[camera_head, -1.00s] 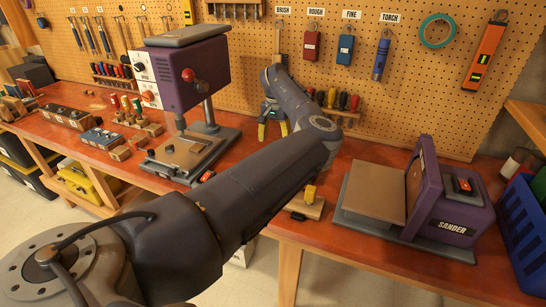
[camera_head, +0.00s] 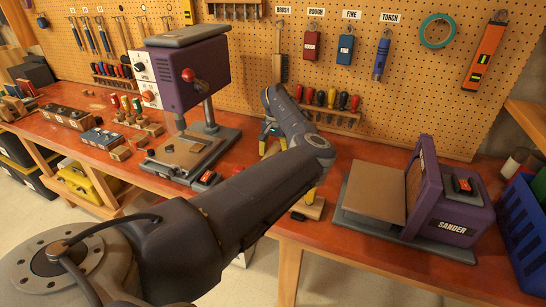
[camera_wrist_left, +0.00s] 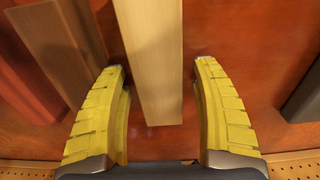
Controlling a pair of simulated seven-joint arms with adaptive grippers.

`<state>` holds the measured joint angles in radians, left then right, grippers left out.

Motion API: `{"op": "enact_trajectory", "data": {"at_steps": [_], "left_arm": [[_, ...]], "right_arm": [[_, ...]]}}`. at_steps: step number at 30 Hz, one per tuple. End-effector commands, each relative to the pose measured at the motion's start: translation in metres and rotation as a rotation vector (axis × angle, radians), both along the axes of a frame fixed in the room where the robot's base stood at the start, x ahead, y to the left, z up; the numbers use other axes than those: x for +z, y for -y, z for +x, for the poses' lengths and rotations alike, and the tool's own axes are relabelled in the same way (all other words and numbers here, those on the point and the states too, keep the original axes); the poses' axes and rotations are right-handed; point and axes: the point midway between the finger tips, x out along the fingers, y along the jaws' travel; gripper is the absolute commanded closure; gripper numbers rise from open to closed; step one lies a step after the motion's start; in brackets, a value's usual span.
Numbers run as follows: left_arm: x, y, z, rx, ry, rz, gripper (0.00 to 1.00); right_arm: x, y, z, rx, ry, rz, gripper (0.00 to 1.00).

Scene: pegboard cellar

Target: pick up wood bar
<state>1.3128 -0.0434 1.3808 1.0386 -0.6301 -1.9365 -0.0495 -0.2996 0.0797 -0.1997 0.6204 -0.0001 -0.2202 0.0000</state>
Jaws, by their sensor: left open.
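In the left wrist view a pale wood bar (camera_wrist_left: 151,60) runs from the top edge down between the two yellow fingers of my left gripper (camera_wrist_left: 162,105). The fingers are open, one on each side, with a gap to the bar on both sides. In the head view my left gripper (camera_head: 272,140) is low over the back of the bench, near the pegboard, with its yellow fingers partly hidden behind my arm. I cannot make out the wood bar in the head view. My right gripper is in neither view.
A darker brown bar (camera_wrist_left: 62,45) and a red bar (camera_wrist_left: 22,75) lie left of the pale one; a dark object (camera_wrist_left: 305,95) is at right. On the bench (camera_head: 300,236), a purple drill press (camera_head: 187,75) stands left and a sander (camera_head: 450,200) right.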

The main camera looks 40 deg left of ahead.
Motion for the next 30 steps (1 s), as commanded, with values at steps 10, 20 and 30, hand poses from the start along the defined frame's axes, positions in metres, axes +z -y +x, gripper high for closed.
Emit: {"op": "enact_trajectory", "data": {"at_steps": [10,20,30], "left_arm": [[0.0007,-0.0001,0.0001,0.0,0.0,0.0,0.61],[0.0009,-0.0001,0.0002,0.0,0.0,0.0,0.98],[0.0102,0.0001,0.0008,-0.001,0.002,0.0,0.99]], "right_arm": [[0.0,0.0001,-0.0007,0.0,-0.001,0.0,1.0],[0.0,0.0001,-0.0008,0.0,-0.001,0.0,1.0],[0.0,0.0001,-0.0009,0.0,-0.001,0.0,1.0]]}}
